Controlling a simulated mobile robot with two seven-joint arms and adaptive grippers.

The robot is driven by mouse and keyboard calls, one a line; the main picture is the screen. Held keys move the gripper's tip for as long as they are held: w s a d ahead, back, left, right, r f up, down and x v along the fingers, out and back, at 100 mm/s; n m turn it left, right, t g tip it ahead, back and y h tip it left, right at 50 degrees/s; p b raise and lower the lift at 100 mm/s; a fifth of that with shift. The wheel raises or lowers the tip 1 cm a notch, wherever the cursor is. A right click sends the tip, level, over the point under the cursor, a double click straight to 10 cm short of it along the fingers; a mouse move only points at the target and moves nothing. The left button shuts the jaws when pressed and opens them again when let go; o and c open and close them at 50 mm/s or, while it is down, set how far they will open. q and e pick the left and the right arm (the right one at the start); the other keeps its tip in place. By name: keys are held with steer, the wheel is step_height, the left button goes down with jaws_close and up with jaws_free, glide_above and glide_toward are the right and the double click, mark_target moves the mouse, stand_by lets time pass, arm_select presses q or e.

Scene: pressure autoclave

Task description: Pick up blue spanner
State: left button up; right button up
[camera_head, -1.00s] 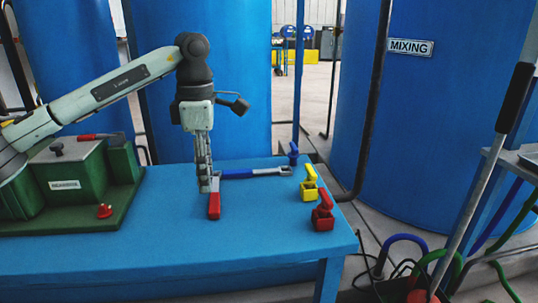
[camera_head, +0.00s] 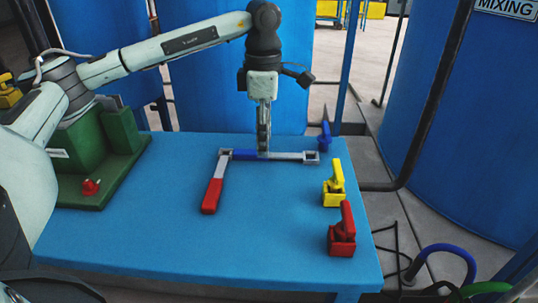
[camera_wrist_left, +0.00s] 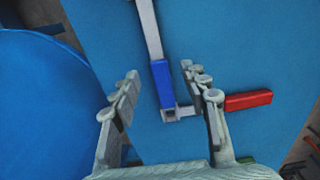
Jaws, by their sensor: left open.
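The blue spanner (camera_head: 245,154) lies flat across the blue table, its blue handle to the left and its grey head to the right. My left gripper (camera_head: 264,148) points down at the middle of it, hiding part of it. In the left wrist view, my left gripper (camera_wrist_left: 160,80) is open, its fingers on either side of the blue spanner's handle (camera_wrist_left: 162,84); I cannot tell whether they touch it. A red-handled spanner (camera_head: 212,194) lies close by, its grey end near the blue spanner's left end. My right gripper is not in view.
A yellow block (camera_head: 334,192), a red block (camera_head: 342,236) and a blue piece (camera_head: 325,138) stand along the table's right edge. A green unit (camera_head: 95,165) with a red knob (camera_head: 91,187) is at the left. The table's (camera_head: 150,235) front is clear.

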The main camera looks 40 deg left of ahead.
arm_select(q)
steer(key=shift+f, duration=1.3)
jaws_close()
